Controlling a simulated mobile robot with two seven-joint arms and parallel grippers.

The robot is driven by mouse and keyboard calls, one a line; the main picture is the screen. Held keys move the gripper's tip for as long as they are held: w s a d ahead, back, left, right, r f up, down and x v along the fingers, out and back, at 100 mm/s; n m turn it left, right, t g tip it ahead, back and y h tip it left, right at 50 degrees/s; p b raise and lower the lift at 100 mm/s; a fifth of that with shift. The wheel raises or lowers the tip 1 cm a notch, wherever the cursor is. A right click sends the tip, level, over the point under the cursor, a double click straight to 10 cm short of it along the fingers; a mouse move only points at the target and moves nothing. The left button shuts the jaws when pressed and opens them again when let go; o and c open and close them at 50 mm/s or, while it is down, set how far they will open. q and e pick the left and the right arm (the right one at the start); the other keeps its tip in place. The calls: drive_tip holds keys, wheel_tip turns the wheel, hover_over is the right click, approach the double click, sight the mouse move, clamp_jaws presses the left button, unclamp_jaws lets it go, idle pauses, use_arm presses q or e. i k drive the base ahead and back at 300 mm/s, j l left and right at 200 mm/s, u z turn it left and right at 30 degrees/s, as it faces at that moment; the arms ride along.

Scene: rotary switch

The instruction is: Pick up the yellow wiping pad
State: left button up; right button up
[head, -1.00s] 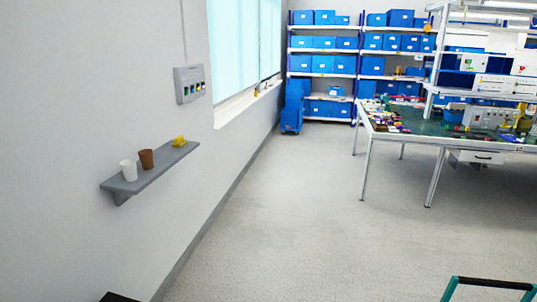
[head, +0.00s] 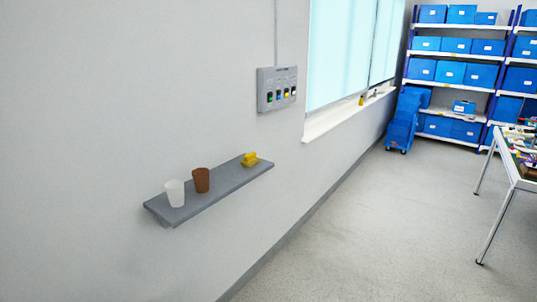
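The yellow wiping pad (head: 250,160) lies near the far right end of a grey wall shelf (head: 224,188) in the head view. A brown cup (head: 201,180) and a white cup (head: 175,193) stand on the same shelf, to the left of the pad. The pad is apart from both cups. Neither of my grippers shows in the view.
A grey switch panel (head: 277,88) hangs on the wall above the shelf. A window sill (head: 345,115) runs along the wall beyond it. A workbench (head: 515,175) stands at the right edge, and blue-bin racks (head: 455,87) stand at the back. The floor between is clear.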

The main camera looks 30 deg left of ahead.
sight(250, 159)
drive_tip(key=i+l+u, duration=0.1)
drive_tip(key=i+u, duration=0.2)
drive_tip(key=i, duration=0.25)
drive_tip(key=i+l+u, duration=0.35)
drive_tip(key=i, duration=0.2)
drive_tip(key=i+l+u, duration=0.2)
drive_tip(key=i+u, duration=0.15)
drive_tip(key=i+l+u, duration=0.4)
drive_tip(key=k+j, duration=0.05)
drive_tip(key=j, duration=0.05)
